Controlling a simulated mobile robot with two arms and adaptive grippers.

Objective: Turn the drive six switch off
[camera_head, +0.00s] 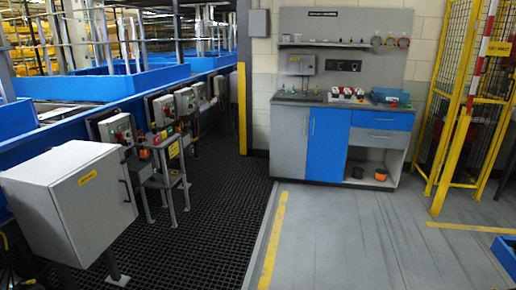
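Several grey switch boxes are mounted in a row along the blue conveyor side, receding from the nearest switch box (116,126) past a second box (163,109) to a third box (186,100) and beyond. They carry small red and other coloured controls. Their labels are too small to read, so I cannot tell which one is drive six or how its switch is set. A low stand (167,152) with red, yellow and green controls and a yellow label stands in front of them. Neither of my grippers is in view.
A grey cabinet (58,205) on legs stands at the near left. Black grid matting (215,220) leaves free floor ahead. A workbench (330,142) with small red parts on top stands at the back, and a yellow mesh fence (458,110) at the right.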

